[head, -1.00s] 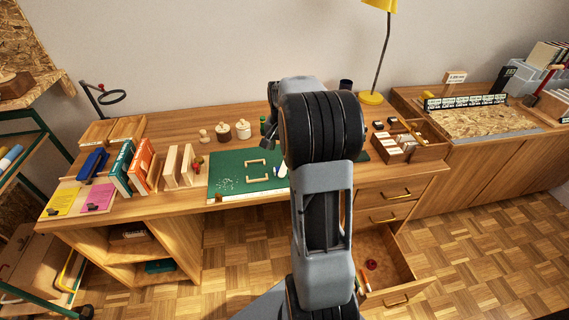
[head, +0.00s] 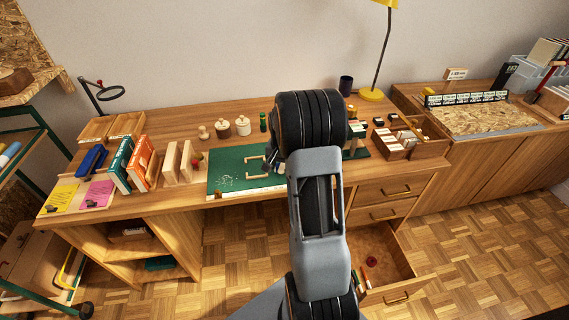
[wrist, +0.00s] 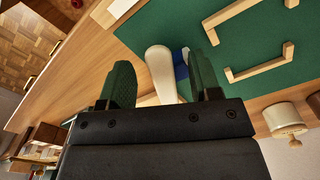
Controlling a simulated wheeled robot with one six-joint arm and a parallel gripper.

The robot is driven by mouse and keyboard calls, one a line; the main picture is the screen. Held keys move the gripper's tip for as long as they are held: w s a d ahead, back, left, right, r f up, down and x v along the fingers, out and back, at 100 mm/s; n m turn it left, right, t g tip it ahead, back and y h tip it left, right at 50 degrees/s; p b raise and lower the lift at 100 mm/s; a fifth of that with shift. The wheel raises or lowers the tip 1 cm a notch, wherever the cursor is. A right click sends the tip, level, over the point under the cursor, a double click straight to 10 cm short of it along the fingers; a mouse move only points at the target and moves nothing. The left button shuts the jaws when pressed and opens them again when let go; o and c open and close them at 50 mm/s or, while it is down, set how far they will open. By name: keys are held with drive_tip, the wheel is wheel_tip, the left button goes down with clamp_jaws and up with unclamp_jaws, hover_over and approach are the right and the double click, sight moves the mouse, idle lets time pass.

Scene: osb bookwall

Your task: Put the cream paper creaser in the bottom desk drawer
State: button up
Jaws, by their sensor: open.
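The cream paper creaser (wrist: 161,74) lies at the edge of the green cutting mat (wrist: 168,22), rounded end up in the wrist view. My gripper (wrist: 159,60) is open over it, with one finger on each side in the picture. I cannot tell whether the fingers touch it. In the head view my gripper (head: 272,162) is low over the mat, and my arm hides the creaser. The bottom desk drawer (head: 400,290) is pulled out below the desk's right side, with a red round item and a few small things inside.
A blue item (wrist: 180,66) is right beside the creaser. A divided wooden box (head: 400,147) stands at the right.

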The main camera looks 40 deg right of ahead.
drive_tip(key=shift+c, duration=0.3)
clamp_jaws()
idle(0.3)
drive_tip(key=shift+r, duration=0.1)
